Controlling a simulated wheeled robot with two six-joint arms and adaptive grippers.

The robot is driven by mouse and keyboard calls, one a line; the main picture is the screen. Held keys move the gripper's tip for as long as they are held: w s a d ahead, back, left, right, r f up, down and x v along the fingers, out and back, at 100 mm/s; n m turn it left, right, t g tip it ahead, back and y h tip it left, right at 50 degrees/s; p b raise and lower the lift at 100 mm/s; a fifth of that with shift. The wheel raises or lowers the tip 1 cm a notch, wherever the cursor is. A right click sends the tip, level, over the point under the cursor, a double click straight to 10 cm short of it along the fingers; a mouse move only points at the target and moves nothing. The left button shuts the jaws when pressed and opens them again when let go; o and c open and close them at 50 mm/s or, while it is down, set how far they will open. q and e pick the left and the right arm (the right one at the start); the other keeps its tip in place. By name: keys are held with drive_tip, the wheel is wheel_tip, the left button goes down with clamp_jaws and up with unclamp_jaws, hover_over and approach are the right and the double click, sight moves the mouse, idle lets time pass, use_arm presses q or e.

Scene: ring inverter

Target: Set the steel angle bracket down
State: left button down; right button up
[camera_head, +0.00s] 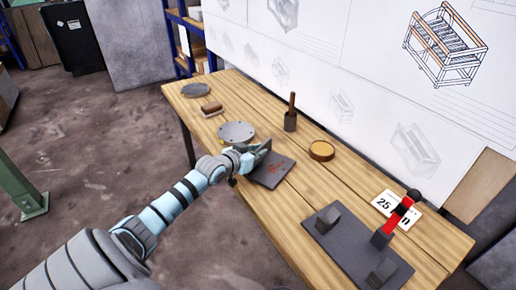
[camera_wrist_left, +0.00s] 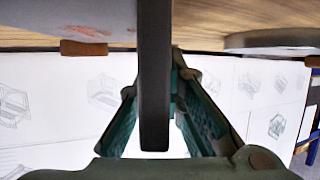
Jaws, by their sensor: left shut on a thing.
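The steel angle bracket (camera_wrist_left: 154,80) shows in the left wrist view as a long dark grey bar between the teal-padded fingers of my left gripper (camera_wrist_left: 153,100). In the head view my left gripper (camera_head: 247,158) is over the near edge of the table, shut on the bracket (camera_head: 263,149), a small grey piece at the fingers. The bracket is beside or above a dark grey plate (camera_head: 270,174) with reddish marks; I cannot tell whether they touch. The gripper partly hides the bracket. My right gripper is not in view.
The wooden table (camera_head: 330,187) holds a round grey disc (camera_head: 236,132), a brown-handled block (camera_head: 211,108), a dark pot with a stick (camera_head: 291,120) and a round yellow-brown tin (camera_head: 321,151). A dark fixture plate (camera_head: 346,255) with blocks and a red lever stands at right.

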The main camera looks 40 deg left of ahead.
use_arm(q)
drive_tip(key=shift+d+r, duration=0.1)
drive_tip(key=shift+r, duration=0.1)
drive_tip(key=c, duration=2.1)
unclamp_jaws()
drive_tip(key=shift+f, duration=0.25)
drive_tip(key=shift+c, duration=0.2)
drive_tip(key=o, duration=0.3)
drive_tip(key=shift+s, duration=0.1)
drive_tip(key=shift+o, duration=0.7)
drive_tip(key=shift+r, duration=0.15)
drive_tip(key=p+v, duration=1)
drive_tip(key=v, duration=0.2)
